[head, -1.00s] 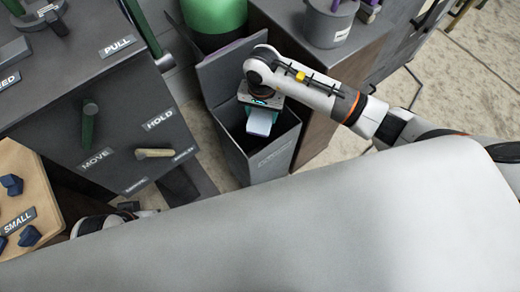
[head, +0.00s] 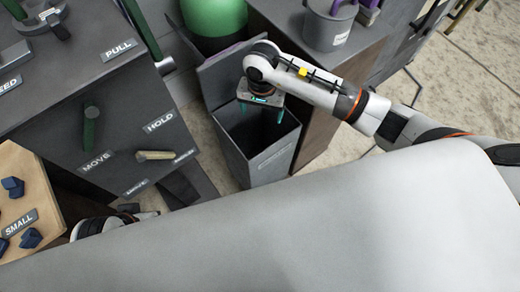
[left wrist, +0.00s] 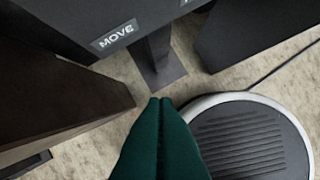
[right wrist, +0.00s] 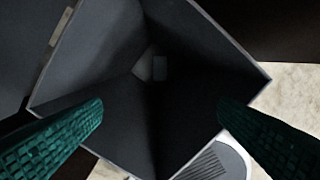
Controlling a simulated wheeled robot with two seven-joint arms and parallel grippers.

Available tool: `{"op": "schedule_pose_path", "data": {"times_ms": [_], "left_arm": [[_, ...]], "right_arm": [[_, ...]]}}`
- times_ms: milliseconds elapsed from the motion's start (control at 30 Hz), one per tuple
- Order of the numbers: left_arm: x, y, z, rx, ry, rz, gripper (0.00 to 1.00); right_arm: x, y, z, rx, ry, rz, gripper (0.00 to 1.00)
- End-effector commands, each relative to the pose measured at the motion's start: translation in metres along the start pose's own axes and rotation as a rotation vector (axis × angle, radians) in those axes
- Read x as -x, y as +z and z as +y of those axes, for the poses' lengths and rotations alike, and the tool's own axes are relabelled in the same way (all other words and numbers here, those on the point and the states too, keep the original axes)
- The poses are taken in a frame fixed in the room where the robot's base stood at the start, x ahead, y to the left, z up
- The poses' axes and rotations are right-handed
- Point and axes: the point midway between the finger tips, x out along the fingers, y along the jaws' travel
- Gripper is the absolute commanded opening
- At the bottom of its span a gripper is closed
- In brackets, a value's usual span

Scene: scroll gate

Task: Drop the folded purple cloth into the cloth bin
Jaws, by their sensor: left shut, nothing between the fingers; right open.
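The cloth bin (head: 268,163) is a tall, open grey box standing on the floor in the middle of the head view. My right gripper (head: 262,112) is above its mouth, fingers apart and pointing down, with nothing between them. In the right wrist view the gripper (right wrist: 160,105) looks straight down into the bin (right wrist: 95,52). A small, dim, pale patch (right wrist: 158,68) lies deep inside; it is probably the folded cloth, but its purple colour cannot be made out. My left gripper (left wrist: 160,104) is shut and empty, low over the floor.
A grey cabinet (head: 115,150) with MOVE and HOLD labels and green handles stands left of the bin. A green drum (head: 215,15) is behind it. A brown-sided counter (head: 325,115) with a grey pot (head: 328,25) stands at its right.

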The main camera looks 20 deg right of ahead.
Motion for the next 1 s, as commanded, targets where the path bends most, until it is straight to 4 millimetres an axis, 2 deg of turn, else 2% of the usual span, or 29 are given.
{"op": "schedule_pose_path", "data": {"times_ms": [33,100,333,433,600,1000], "left_arm": [[0.005,0.002,0.0,0.0,0.0,0.0,0.0],[0.008,0.003,0.0,0.0,0.0,0.0,0.0],[0.016,0.005,0.001,0.0,0.0,-0.002,0.0],[0.004,0.005,0.0,0.001,-0.002,0.008,0.0],[-0.002,0.005,0.0,0.0,-0.002,0.009,0.0],[-0.003,0.005,0.0,0.0,-0.002,0.007,0.0]], "right_arm": [[0.014,0.001,0.0,0.002,0.001,-0.004,0.83],[0.03,0.001,0.0,0.001,0.003,-0.004,0.83],[0.075,0.001,0.0,0.001,0.001,-0.003,0.83],[0.088,0.001,0.0,0.0,0.0,-0.002,0.83],[0.097,0.0,0.0,0.0,0.0,0.0,0.83],[0.098,0.0,0.0,0.0,-0.001,0.0,0.83]]}}
